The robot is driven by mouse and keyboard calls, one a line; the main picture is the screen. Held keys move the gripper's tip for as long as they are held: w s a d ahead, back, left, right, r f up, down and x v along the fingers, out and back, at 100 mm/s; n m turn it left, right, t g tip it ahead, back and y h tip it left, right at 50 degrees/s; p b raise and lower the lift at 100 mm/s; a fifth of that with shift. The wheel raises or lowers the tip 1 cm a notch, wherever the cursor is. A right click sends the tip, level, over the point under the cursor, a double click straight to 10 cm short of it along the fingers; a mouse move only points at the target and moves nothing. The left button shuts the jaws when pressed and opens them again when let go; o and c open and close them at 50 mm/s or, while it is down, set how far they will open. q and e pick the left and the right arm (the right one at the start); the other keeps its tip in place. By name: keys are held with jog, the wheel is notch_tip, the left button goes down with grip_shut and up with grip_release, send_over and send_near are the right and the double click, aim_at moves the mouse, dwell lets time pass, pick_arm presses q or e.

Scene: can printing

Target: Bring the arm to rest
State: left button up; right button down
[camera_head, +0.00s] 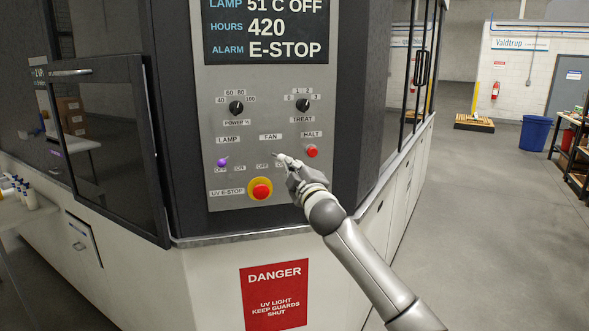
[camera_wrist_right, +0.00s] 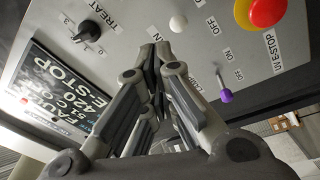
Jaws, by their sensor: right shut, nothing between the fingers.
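My right gripper (camera_head: 283,161) is in front of the grey control panel (camera_head: 215,115), just below the FAN label. Its fingers are shut and empty; in the right wrist view the closed fingertips (camera_wrist_right: 157,58) point at the panel. A white round knob (camera_wrist_right: 178,23) shows just beyond them, apart from them in that picture. In the head view the gripper covers part of the ON/OFF labels. My right arm reaches up from the lower right. My left gripper is not in view.
Near the gripper are a red and yellow UV E-stop (camera_head: 261,190), a red HALT button (camera_head: 312,151) and a purple-tipped lamp switch (camera_head: 222,162). The display (camera_head: 266,50) reads E-STOP. A dark-framed guard door (camera_head: 105,150) stands at left. Open floor (camera_head: 480,240) lies right.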

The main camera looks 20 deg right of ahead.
dwell(0.3)
